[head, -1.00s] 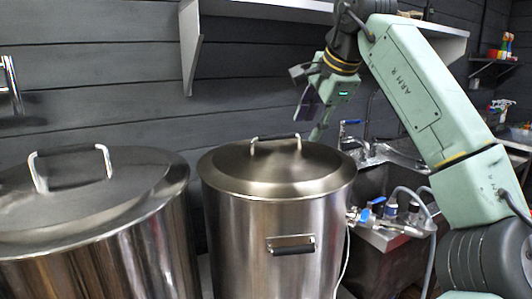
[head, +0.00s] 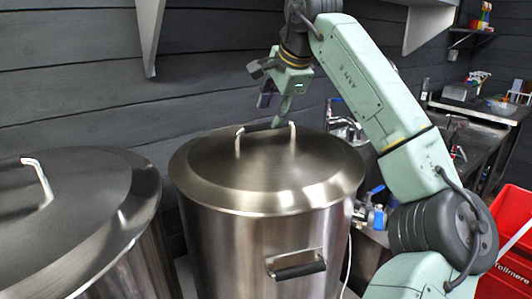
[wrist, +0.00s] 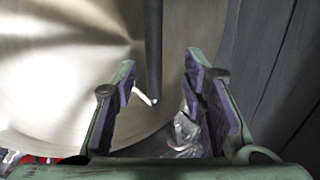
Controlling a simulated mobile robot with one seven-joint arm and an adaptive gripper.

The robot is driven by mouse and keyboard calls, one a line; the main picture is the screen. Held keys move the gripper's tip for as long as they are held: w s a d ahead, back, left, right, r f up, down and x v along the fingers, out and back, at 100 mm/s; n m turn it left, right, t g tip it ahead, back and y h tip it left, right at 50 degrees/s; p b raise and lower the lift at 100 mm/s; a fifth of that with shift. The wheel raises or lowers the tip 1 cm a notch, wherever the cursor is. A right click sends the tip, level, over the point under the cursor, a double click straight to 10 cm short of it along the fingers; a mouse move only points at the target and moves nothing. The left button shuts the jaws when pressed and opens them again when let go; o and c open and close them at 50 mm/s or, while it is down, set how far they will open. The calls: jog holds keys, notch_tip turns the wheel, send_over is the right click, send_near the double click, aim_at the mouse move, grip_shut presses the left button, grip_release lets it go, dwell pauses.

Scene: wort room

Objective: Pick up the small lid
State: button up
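The small lid (head: 270,172) is a round brushed-metal lid lying on the middle steel pot. Its arched handle (head: 266,126) has bright metal legs and a dark grip. My gripper (head: 275,103) is open above the handle, fingers pointing down. In the wrist view the lid (wrist: 60,85) fills the left, and the handle's dark grip (wrist: 154,50) runs between the two purple-padded fingers, nearer the left one. Neither finger visibly touches it. I cannot tell how far above the handle the fingertips are.
A larger lidded pot (head: 75,215) stands at the left. The middle pot (head: 225,245) has a side handle. A dark plank wall (head: 70,80) is close behind. Taps and a sink counter lie to the right, with a red crate (head: 512,225) at the right edge.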

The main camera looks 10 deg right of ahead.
aim_at(270, 123)
jog(key=shift+s+p+x, duration=0.15)
jog(key=shift+p+x, duration=0.3)
jog(key=shift+x, duration=0.9)
jog(key=shift+s+p+x, duration=0.15)
jog(key=shift+p+x, duration=0.25)
jog(key=shift+x, duration=0.95)
jog(key=shift+f, duration=0.2)
jog(key=shift+c, duration=0.5)
grip_shut()
jog(key=shift+r, duration=0.1)
